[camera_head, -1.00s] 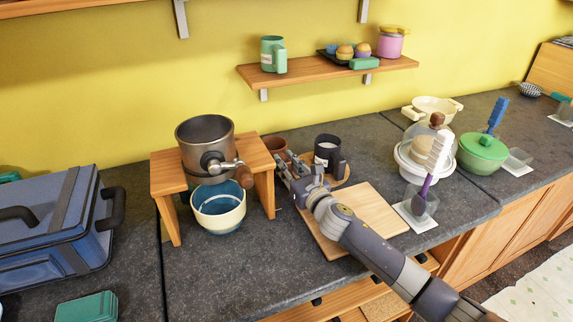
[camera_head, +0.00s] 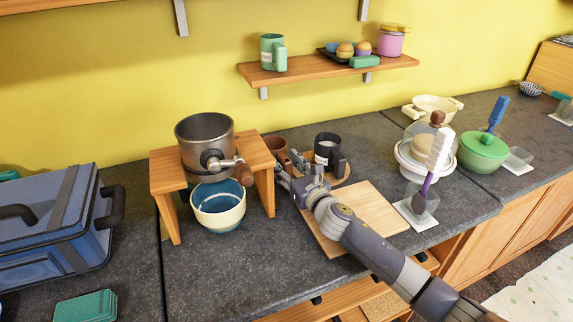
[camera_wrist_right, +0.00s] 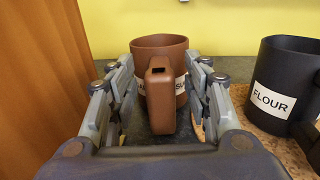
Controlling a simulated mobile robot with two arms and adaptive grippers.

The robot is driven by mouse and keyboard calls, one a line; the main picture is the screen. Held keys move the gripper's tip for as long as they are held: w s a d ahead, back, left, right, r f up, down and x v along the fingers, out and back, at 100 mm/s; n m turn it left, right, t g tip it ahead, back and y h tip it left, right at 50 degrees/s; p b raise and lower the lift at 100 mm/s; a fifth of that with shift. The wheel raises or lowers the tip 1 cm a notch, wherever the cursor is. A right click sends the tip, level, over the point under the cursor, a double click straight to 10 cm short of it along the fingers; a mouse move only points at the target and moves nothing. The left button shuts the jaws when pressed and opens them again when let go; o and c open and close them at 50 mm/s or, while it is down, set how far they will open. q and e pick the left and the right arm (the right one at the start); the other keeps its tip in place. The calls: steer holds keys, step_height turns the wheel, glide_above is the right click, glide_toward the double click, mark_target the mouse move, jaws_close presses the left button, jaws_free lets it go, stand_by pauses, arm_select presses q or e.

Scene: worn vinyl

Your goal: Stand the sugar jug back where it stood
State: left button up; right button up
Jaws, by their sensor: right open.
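The sugar jug is a brown cylinder (camera_wrist_right: 160,48) with a white label, partly hidden by its own handle, which points at the wrist camera. It stands upright on the counter side of the wooden stand, and its rim shows in the head view (camera_head: 274,146). My right gripper (camera_wrist_right: 162,82) is open, with one finger on each side of the jug's handle and gaps between. In the head view the right gripper (camera_head: 296,170) is just in front of the jug. What lies under the jug is mostly hidden. My left gripper is in neither view.
A black flour jug (camera_wrist_right: 284,82) stands close on the right, on a round cork mat (camera_wrist_right: 248,112). The wooden stand (camera_head: 264,178) with a metal pot is close on the left. A cutting board (camera_head: 372,216) lies under my right forearm.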

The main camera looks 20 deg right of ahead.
stand_by(0.4)
steer(key=shift+s+d+p, duration=0.15)
steer(key=shift+s+p, duration=0.05)
steer(key=shift+s, duration=0.5)
steer(key=shift+s+d+p, duration=0.1)
steer(key=shift+s+p, duration=0.05)
steer(key=shift+s, duration=0.5)
steer(key=shift+s+d+p, duration=0.15)
steer(key=shift+s+d, duration=0.05)
steer(key=shift+s, duration=1.1)
steer(key=shift+s+d+p, duration=0.15)
steer(key=shift+s, duration=1.1)
steer(key=shift+s, duration=0.1)
steer(key=s, duration=0.4)
steer(key=s+d, duration=0.1)
steer(key=s, duration=0.3)
steer(key=s+d, duration=0.1)
steer(key=s, duration=0.2)
steer(key=shift+s, duration=0.4)
